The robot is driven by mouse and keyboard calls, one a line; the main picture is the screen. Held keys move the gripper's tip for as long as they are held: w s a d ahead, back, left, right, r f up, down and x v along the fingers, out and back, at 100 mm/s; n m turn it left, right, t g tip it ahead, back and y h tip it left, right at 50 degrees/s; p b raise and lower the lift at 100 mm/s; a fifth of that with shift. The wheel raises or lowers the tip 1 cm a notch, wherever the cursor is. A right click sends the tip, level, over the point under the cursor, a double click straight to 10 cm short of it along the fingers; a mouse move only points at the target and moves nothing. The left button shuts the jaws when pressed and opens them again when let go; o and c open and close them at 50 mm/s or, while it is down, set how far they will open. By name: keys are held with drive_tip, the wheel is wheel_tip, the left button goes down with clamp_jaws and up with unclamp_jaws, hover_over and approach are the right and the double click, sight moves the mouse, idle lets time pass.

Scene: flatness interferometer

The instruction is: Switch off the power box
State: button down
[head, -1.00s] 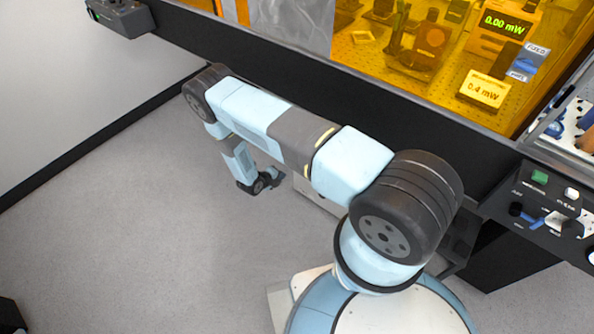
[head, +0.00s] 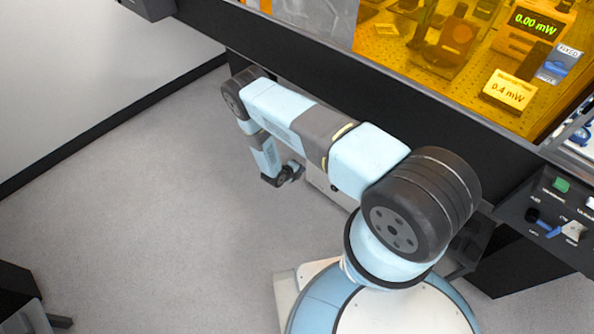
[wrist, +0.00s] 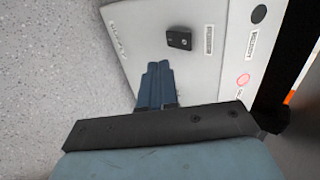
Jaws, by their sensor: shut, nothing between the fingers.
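The power box is a pale grey box (wrist: 205,75) in the wrist view. My gripper (wrist: 158,64) is shut and empty. Its blue fingers lie over the box face in the picture, below the black switch; I cannot tell whether they touch the face. In the head view my gripper (head: 292,171) is low, beside the partly hidden box (head: 325,182) under the table.
The table's black front edge (head: 400,105) runs above the box. An amber enclosure (head: 400,50) with displays stands on the table. A control panel (head: 555,215) is at the right. Grey floor (head: 170,230) is open at the left. A dark object (head: 20,300) is at the lower left.

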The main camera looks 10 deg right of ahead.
drive_tip(key=w+d+f, duration=0.2)
drive_tip(key=w+d, duration=0.2)
drive_tip(key=d, duration=0.2)
drive_tip(key=shift+w+f, duration=0.25)
idle(0.3)
